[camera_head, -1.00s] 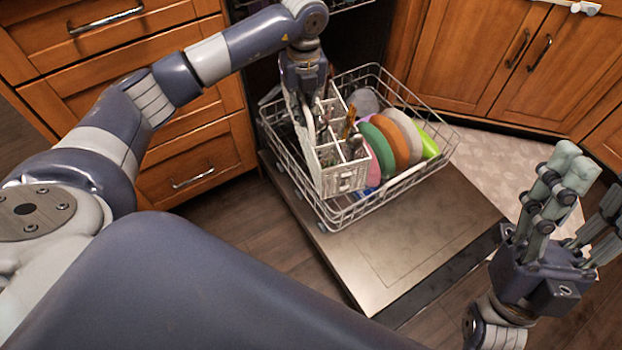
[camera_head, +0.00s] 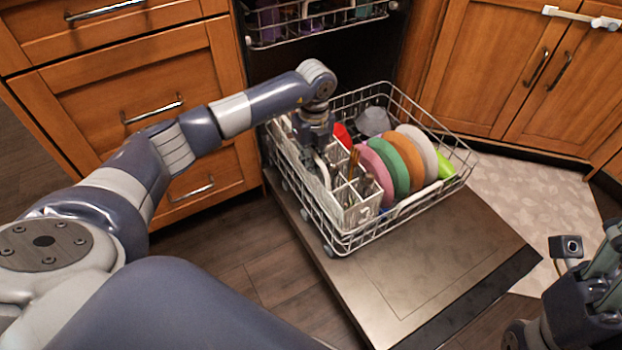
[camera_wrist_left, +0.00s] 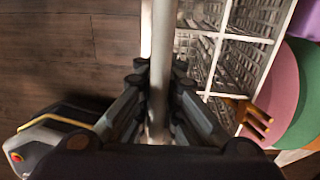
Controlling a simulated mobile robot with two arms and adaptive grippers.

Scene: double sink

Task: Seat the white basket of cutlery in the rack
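The white cutlery basket (camera_head: 362,214) is inside the wire rack (camera_head: 345,247), along its left side, beside the plates. It looks upright and low, its top close to the rack's rim; whether its bottom touches the rack floor is hidden. Cutlery stands in its compartments. My left gripper (camera_head: 318,158) is over the basket's far half, shut on its handle. In the left wrist view, the gripper (camera_wrist_left: 157,85) has its fingers on both sides of the pale handle bar, with the basket's grid (camera_wrist_left: 240,37) to the right. My right gripper (camera_head: 590,260) is empty and open at the right edge, partly cut off.
A pink plate (camera_head: 374,172), a green plate (camera_head: 393,165), an orange plate (camera_head: 404,158) and other dishes stand right of the basket. The rack rests on the lowered dishwasher door (camera_head: 430,270). An upper rack (camera_head: 320,20) is behind. Drawers (camera_head: 160,80) stand close on the left.

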